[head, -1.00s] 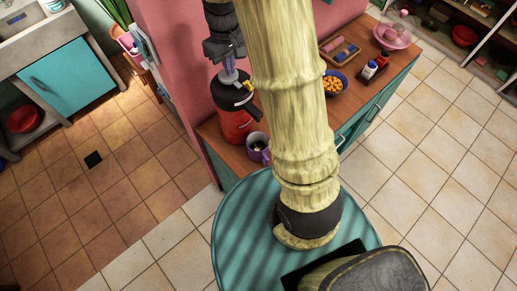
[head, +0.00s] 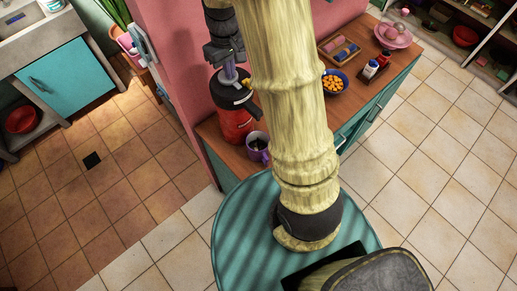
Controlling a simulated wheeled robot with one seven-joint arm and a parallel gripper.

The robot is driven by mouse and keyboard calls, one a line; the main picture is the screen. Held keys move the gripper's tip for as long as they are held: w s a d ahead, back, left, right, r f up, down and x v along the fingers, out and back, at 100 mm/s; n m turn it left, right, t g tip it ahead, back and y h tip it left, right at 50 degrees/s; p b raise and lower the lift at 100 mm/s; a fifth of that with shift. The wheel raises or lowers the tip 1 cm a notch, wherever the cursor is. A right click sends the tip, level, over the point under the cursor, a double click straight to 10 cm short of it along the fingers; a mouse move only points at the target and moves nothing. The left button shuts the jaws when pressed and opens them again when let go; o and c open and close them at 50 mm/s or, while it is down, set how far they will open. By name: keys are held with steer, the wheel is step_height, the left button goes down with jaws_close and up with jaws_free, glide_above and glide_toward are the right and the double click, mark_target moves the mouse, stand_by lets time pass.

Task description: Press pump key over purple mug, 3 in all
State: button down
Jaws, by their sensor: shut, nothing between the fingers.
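The red pump pot (head: 233,124) with a black top stands upright on the wooden counter, left of my large pale column. The purple mug (head: 256,149) stands upright just below and right of it in the head view, with a dark inside. My gripper (head: 229,73) points down at the pot's top from above, with its fingers shut and nothing between them. The fingertips are at or just above the black top. I cannot tell whether they touch the pump key, which is too small to make out clearly.
The counter (head: 206,130) also holds a blue bowl of orange pieces (head: 333,84), a small caddy with bottles (head: 372,69), a wooden tray (head: 340,49) and a pink plate (head: 394,37). A pink wall (head: 180,60) stands close left of the pot.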

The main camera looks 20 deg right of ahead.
steer(key=shift+r, duration=0.1)
steer(key=shift+r+p, duration=1.2)
steer(key=shift+r, duration=0.15)
step_height(320, 180, up, 6)
steer(key=p, duration=0.5)
stand_by(0.5)
steer(key=s+f+m+t+b, duration=0.2)
steer(key=s+f+m+b, duration=0.1)
steer(key=s+f+b, duration=0.7)
steer(key=s+b, duration=0.1)
steer(key=s, duration=0.3)
steer(key=shift+s+f+m+t, duration=0.25)
steer(key=shift+f+m+t, duration=0.05)
